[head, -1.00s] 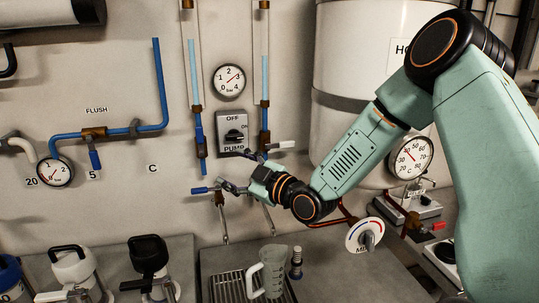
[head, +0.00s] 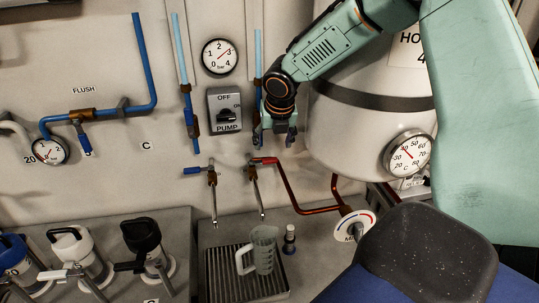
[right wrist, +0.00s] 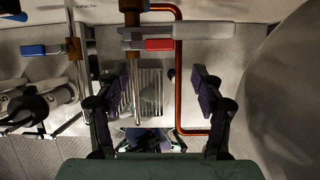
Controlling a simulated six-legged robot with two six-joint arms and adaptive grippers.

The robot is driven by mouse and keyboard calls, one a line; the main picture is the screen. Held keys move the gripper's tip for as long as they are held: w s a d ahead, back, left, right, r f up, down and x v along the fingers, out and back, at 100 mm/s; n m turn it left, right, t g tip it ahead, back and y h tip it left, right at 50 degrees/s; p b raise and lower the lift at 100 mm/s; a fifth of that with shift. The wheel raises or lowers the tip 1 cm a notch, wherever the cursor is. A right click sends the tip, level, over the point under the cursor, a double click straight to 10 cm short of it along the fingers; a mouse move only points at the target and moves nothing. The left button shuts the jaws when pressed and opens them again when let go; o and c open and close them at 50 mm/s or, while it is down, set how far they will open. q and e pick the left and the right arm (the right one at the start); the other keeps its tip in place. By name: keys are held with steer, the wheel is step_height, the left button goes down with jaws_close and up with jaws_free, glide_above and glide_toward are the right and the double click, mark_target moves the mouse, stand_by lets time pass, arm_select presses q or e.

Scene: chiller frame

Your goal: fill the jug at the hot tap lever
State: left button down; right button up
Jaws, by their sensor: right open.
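The clear grey jug (head: 264,252) stands upright on the slatted drip tray (head: 222,262), under the taps in the head view. The hot tap lever (head: 265,161) has a red handle pointing right from its brass tap; the handle also shows in the right wrist view (right wrist: 160,44). My right gripper (head: 277,138) points down just above and right of the hot lever. In the right wrist view its fingers (right wrist: 159,82) are wide apart with nothing held between them. I cannot make out the jug clearly there. My left gripper is out of view.
A blue-handled tap (head: 194,171) is left of the hot one. The hot tank (head: 350,130) with its dial (head: 407,155) bulges out at the right. A copper pipe (head: 292,195) runs below my gripper. A small cylinder (head: 290,238) stands beside the jug. Several lidded jugs line the left.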

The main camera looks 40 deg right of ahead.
mark_target(270, 161)
steer(key=shift+n, duration=0.3)
steer(key=x, duration=0.7)
steer(key=shift+s+a, duration=0.1)
steer(key=shift+s, duration=0.1)
steer(key=shift+w+a+f, duration=0.1)
steer(key=shift+f, duration=0.1)
steer(key=shift+a, duration=0.1)
